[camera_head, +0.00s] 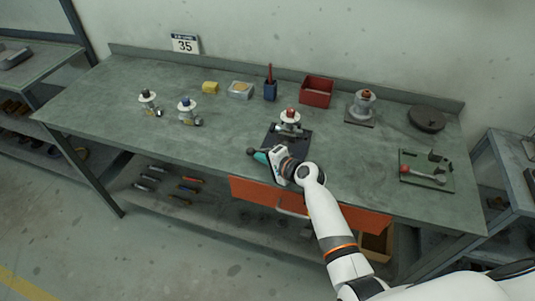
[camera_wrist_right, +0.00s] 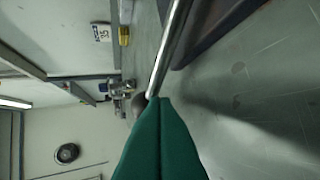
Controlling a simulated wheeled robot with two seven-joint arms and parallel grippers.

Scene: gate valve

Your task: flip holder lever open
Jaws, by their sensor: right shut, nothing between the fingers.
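A dark holder plate (camera_head: 302,138) lies near the front edge of the bench and bears a valve with a white round top and red knob (camera_head: 290,115). A dark ball knob (camera_head: 250,151) sits at the plate's left, beside my fingertips. My right gripper (camera_head: 260,157) has teal fingers, closed together and empty. In the right wrist view a metal lever rod (camera_wrist_right: 170,50) runs down to the fingertips (camera_wrist_right: 157,100), with its dark knob (camera_wrist_right: 139,104) partly hidden behind them. Whether the fingers touch the rod is unclear. My left gripper is out of view.
Two more valves (camera_head: 187,107) stand on the left. A yellow block (camera_head: 210,88), blue cup (camera_head: 270,91), red bin (camera_head: 317,92) and grey valve body (camera_head: 362,105) stand behind. A green fixture (camera_head: 437,161) with a red-knobbed lever lies right. An orange drawer (camera_head: 255,191) sits below the front edge.

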